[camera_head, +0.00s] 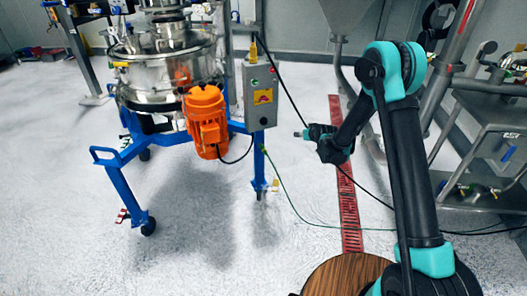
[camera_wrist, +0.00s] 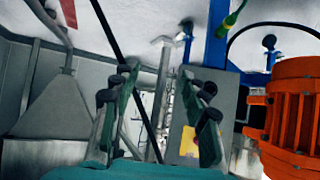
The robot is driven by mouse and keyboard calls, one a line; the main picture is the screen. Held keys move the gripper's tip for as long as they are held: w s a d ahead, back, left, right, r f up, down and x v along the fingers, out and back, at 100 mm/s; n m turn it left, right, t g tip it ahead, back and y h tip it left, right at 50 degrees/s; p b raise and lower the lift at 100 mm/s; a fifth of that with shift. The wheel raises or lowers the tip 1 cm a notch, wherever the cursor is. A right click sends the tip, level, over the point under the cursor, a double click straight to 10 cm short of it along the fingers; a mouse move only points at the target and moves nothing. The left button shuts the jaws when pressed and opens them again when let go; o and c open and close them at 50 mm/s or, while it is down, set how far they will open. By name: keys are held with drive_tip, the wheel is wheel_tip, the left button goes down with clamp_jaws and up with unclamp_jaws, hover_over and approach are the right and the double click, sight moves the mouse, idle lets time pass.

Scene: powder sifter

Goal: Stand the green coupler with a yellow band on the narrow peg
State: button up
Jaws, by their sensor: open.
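My gripper (camera_head: 303,134) is raised over the floor, right of the control box, pointing left. In the wrist view, its two fingers (camera_wrist: 160,95) stand apart with nothing between them. A small green piece with a yellowish end (camera_wrist: 232,20) shows at the top of the wrist view, beside a blue leg and with a cable by it. I cannot tell whether it is the coupler. I cannot make out the narrow peg in either view.
A steel sifter (camera_head: 165,65) on a blue wheeled frame (camera_head: 130,150) carries an orange motor (camera_head: 207,120) and a grey control box (camera_head: 260,95). A round wooden top (camera_head: 340,275) is at the bottom. Cables cross the floor. Steel equipment stands right. Open floor lies left.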

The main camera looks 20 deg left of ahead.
drive_tip(key=a+f+n+y, duration=0.1)
drive_tip(key=a+f+y, duration=0.1)
drive_tip(key=a+f, duration=0.7)
drive_tip(key=n+y, duration=0.1)
approach(264, 150)
drive_tip(key=shift+w+a+f+t, duration=0.3)
drive_tip(key=shift+w+a+f, duration=0.35)
drive_tip(key=shift+w+a, duration=0.35)
drive_tip(key=shift+w, duration=0.1)
